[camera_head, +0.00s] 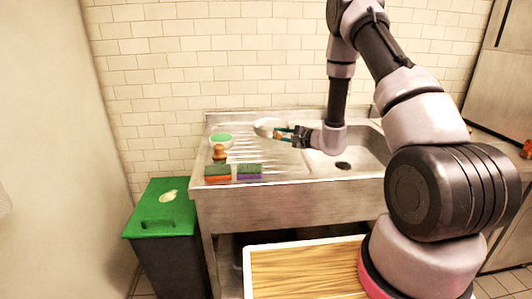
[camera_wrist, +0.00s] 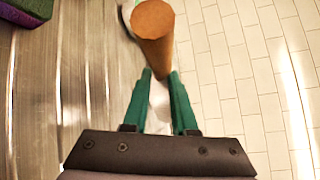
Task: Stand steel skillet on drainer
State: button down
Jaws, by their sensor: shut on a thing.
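The steel skillet (camera_head: 268,127) is a small pale round pan above the back of the ribbed steel drainer (camera_head: 262,158), left of the sink basin. I cannot tell whether it touches the drainer. My gripper (camera_head: 291,131) is at its right side, with green fingers shut on its handle. In the wrist view the brown, round-ended handle (camera_wrist: 153,22) rises between the fingers of my gripper (camera_wrist: 166,85). The pan's body is mostly hidden there.
A green-topped round item (camera_head: 221,139), a wooden-knobbed item (camera_head: 219,153), an orange-green sponge (camera_head: 217,174) and a purple-green sponge (camera_head: 249,172) sit on the drainer's left. The basin (camera_head: 352,157) is at right. A green-lidded bin (camera_head: 160,212) stands at left. The tiled wall is behind.

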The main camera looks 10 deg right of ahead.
aim_at(279, 161)
notch_tip(279, 161, down, 8)
jog(key=shift+f, duration=0.15)
dwell(0.3)
jog(key=c, duration=1)
grip_release()
jog(key=shift+f, duration=0.1)
